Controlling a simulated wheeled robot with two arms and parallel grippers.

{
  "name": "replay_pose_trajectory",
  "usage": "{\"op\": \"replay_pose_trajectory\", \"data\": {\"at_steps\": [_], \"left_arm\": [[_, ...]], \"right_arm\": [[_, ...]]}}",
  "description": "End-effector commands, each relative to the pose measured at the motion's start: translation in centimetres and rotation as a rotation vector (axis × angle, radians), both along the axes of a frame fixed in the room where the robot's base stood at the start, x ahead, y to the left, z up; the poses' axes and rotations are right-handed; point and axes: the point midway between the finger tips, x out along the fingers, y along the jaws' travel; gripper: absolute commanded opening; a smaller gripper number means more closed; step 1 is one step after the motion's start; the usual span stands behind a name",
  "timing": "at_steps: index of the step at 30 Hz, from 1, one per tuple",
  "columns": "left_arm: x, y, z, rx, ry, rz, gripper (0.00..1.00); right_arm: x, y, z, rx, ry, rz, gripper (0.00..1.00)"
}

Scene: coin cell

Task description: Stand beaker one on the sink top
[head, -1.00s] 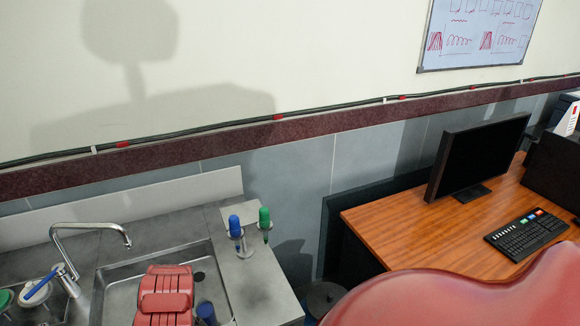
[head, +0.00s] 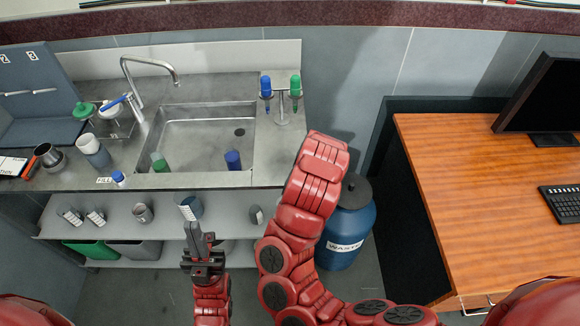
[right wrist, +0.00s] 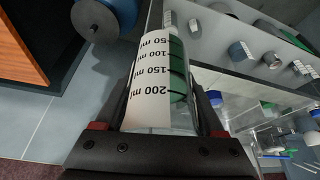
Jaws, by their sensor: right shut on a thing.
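The right wrist view shows a clear beaker (right wrist: 150,95) with a white label marked 50 to 200 ml. My right gripper (right wrist: 160,115) is shut on it, one finger on each side. No number naming the beaker is readable. In the head view my right arm's red links hide this gripper and the beaker. My left gripper (head: 203,245) is empty, in front of the lower shelf; its opening is unclear from this angle. The sink top (head: 268,165) is a grey counter around a recessed basin (head: 205,130), with a bare strip right of the basin.
Blue and green pipettes hang on a stand (head: 282,115) at the counter's back right. A faucet (head: 140,80) and several vessels stand left. A blue vial (head: 233,160) is in the basin. A waste drum (head: 348,230) stands right of the cabinet, then a wooden desk (head: 490,210).

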Motion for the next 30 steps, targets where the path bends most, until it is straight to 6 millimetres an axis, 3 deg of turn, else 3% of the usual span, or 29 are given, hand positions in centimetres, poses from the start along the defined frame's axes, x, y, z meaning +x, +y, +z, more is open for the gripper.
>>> {"op": "replay_pose_trajectory", "data": {"at_steps": [1, 3, 6, 12, 17, 24, 30], "left_arm": [[0.0, 0.0, -0.1, 0.000, 0.000, 0.000, 0.00], [0.0, 0.0, -0.2, 0.000, 0.000, 0.000, 0.00], [0.0, 0.0, -0.2, 0.000, 0.000, 0.000, 0.00], [0.0, 0.0, -0.3, 0.000, 0.000, 0.000, 0.00], [0.0, 0.0, -0.7, 0.000, 0.000, 0.000, 0.00], [0.0, 0.0, -2.4, 0.000, 0.000, 0.000, 0.00], [0.0, 0.0, -1.1, 0.000, 0.000, 0.000, 0.00]], "right_arm": [[-0.3, 2.2, -0.2, -0.002, 0.000, 0.043, 0.04], [-0.8, 4.7, -0.3, -0.001, 0.001, 0.088, 0.04], [-1.5, 7.5, -0.5, -0.002, 0.002, 0.138, 0.04], [-2.3, 10.2, -0.7, -0.001, 0.002, 0.187, 0.04], [-0.3, 9.9, -1.0, -0.003, 0.002, 0.191, 0.04], [5.7, 8.0, -1.9, -0.006, 0.005, 0.189, 0.04], [9.2, 7.3, -1.5, -0.004, 0.006, 0.193, 0.04]]}}
